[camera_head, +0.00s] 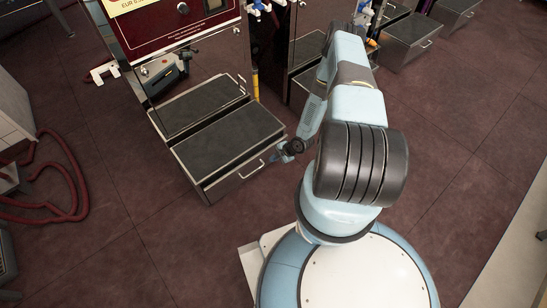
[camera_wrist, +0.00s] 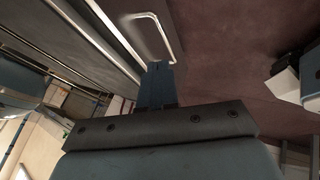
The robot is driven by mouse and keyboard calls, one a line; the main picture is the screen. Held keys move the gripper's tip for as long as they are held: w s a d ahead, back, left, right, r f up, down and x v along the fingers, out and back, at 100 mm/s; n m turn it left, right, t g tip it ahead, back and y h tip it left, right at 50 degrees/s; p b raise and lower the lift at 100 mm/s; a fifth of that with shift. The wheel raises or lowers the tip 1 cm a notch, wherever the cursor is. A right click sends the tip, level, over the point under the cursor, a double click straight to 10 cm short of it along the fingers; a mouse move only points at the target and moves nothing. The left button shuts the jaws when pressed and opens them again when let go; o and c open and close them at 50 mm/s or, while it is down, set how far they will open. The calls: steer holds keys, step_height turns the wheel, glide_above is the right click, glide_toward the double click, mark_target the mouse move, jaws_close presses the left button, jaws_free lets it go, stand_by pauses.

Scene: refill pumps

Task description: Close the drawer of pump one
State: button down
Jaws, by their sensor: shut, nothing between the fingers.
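The drawer (camera_head: 213,138) of the pump with the dark red panel (camera_head: 165,20) stands pulled out at the pump's foot, with a dark top and metal sides. I cannot read a number on the pump. The drawer's bar handle (camera_head: 253,170) is on its front face and shows in the wrist view as a bright loop (camera_wrist: 176,38). My gripper (camera_head: 284,155) is close to the drawer's front, near the handle. In the wrist view my gripper (camera_wrist: 157,68) is shut and empty, its tips close to the handle; I cannot tell whether they touch.
A dark step-like box (camera_head: 198,105) lies behind the drawer under the pump. A red hose (camera_head: 75,185) lies on the floor at the left. Other pumps' drawers (camera_head: 410,38) show at the upper right. The tiled floor (camera_head: 150,250) in front of the drawer is clear.

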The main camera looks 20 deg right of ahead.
mark_target(256, 156)
steer(key=w+a+f, duration=0.1)
steer(key=f, duration=0.1)
steer(key=w+a+f, duration=0.3)
steer(key=w+f, duration=0.1)
steer(key=shift+w+a+f, duration=0.1)
steer(key=shift+w+a, duration=0.05)
steer(key=shift+a, duration=0.25)
steer(key=shift+w+a, duration=0.15)
steer(key=shift+w, duration=0.4)
steer(key=shift+w+a, duration=0.2)
steer(key=shift+w, duration=0.35)
steer(key=shift+w+a, duration=0.15)
steer(key=shift+w, duration=0.4)
steer(key=shift+a, duration=0.15)
